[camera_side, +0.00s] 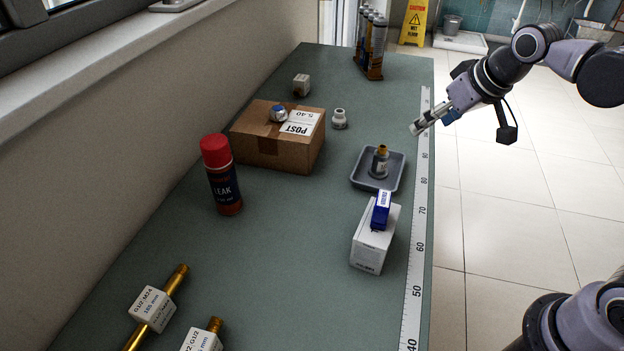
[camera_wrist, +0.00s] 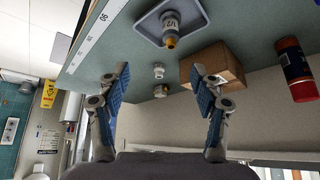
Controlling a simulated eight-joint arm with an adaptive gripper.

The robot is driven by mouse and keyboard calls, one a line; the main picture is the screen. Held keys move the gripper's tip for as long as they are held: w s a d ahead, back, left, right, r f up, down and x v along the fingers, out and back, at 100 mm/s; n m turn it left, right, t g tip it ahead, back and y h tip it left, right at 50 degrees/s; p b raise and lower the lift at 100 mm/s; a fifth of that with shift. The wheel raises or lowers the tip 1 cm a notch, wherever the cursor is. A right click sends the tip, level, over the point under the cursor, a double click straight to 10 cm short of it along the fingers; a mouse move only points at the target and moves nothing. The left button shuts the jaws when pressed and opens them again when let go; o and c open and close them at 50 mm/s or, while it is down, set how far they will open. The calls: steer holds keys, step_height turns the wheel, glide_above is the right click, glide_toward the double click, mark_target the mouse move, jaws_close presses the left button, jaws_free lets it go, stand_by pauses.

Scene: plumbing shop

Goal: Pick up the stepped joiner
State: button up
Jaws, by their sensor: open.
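Two small fittings have a stepped shape, and I cannot tell for sure which is the stepped joiner. A grey fitting with a pale label and a narrower brass top (camera_side: 380,161) stands upright in the shallow grey tray (camera_side: 356,180); it also shows in the wrist view (camera_wrist: 170,30). A white fitting (camera_side: 340,119) stands on the table beside the carton and shows in the wrist view too (camera_wrist: 158,72). My gripper (camera_side: 418,128) is open and empty, above the table's right edge, right of both fittings. Its two fingers are apart in the wrist view (camera_wrist: 160,80).
A cardboard carton (camera_side: 268,155) carries a white-and-blue part (camera_side: 279,113). A red-capped can (camera_side: 222,178) stands left. A white box (camera_side: 371,247) with a small blue box (camera_side: 381,210) lies in front of the tray. Labelled brass pipes (camera_side: 176,280) lie front left.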

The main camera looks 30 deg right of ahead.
steer(key=w+r, duration=0.2)
steer(key=w, duration=0.7)
steer(key=m+g, duration=0.1)
steer(key=g, duration=0.1)
glide_toward(340, 111)
steer(key=shift+x, duration=5.7)
steer(key=shift+s, duration=0.1)
steer(key=c, duration=1)
